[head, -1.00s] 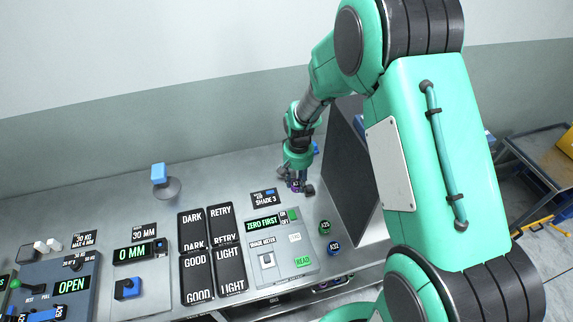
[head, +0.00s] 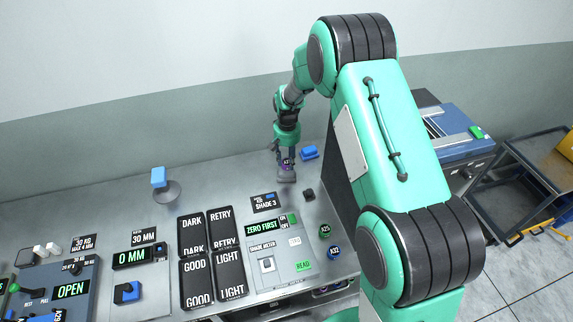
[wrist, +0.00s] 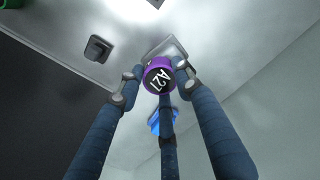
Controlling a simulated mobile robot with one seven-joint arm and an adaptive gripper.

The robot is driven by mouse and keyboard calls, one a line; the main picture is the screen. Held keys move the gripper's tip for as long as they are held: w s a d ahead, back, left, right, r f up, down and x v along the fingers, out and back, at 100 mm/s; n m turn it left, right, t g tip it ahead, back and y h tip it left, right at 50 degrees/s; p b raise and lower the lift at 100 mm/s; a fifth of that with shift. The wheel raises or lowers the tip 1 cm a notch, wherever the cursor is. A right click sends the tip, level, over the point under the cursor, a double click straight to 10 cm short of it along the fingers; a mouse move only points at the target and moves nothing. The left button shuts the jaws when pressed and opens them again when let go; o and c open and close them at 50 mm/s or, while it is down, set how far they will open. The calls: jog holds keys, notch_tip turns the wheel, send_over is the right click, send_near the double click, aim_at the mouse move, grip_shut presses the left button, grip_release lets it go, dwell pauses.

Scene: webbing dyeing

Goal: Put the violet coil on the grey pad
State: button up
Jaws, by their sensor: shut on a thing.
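The violet coil (wrist: 152,84), a small round piece marked A21, is between the fingertips of my gripper (wrist: 160,72) in the wrist view. My gripper is shut on it. In the head view my gripper (head: 286,158) is low over the back of the bench, with the violet coil (head: 287,166) showing at its tip. A grey square plate, apparently the grey pad (wrist: 172,44), shows partly behind the coil in the wrist view. I cannot tell whether the coil touches it.
A small dark block (head: 309,194) stands to the right front of my gripper. A blue object (head: 309,153) lies to its right. The shade meter (head: 267,264) and two coils, A25 (head: 325,231) and K32 (head: 334,251), are nearer the front. Bare bench lies left of my gripper.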

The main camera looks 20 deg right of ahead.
aim_at(286, 160)
jog(key=shift+w, duration=0.6)
jog(key=shift+f, duration=1.8)
jog(key=shift+f, duration=0.1)
jog(key=o, duration=1.1)
notch_tip(286, 160, up, 12)
jog(key=shift+r, duration=0.1)
